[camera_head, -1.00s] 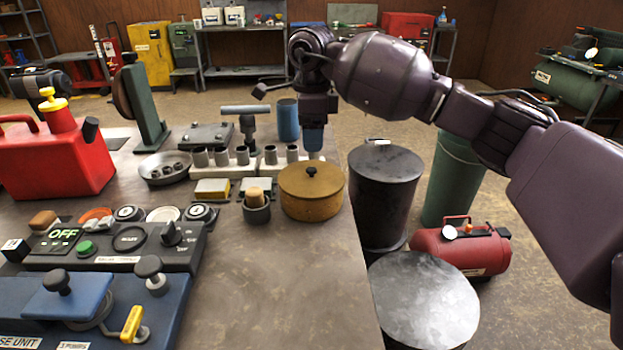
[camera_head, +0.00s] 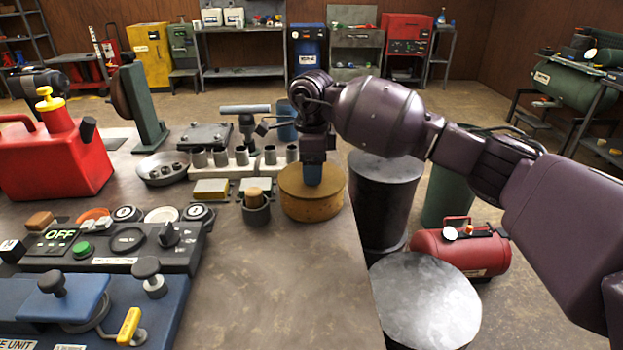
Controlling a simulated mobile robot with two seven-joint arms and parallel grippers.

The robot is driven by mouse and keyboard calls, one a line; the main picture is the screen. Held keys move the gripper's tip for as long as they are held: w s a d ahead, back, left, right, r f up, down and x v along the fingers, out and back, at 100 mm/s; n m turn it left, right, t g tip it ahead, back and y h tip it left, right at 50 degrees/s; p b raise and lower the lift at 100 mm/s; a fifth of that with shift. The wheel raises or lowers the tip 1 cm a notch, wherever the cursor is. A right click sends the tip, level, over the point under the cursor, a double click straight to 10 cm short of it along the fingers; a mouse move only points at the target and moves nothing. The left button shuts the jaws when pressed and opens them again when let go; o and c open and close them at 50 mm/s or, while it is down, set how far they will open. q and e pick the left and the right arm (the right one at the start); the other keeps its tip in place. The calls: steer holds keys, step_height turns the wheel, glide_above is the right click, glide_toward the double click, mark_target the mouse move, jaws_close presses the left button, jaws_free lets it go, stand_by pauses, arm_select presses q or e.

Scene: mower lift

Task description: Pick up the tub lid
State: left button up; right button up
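The tub (camera_head: 312,209) is a round yellow-brown container near the table's right edge. Its flat tub lid (camera_head: 335,181) is on top of it. My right gripper (camera_head: 313,178) points straight down over the middle of the lid, with its blue fingertips at the lid's knob. The knob is hidden behind the fingers. I cannot tell whether the fingers are open or shut on the knob. My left gripper is not in view.
A dark cup with a wooden plug (camera_head: 256,212) stands just left of the tub. A row of grey cylinders on a white block (camera_head: 243,158) is behind it. Dark drums (camera_head: 385,195) stand off the table's right edge. The table's front middle (camera_head: 270,285) is clear.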

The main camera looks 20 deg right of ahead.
jaws_close()
steer(key=shift+r, duration=0.1)
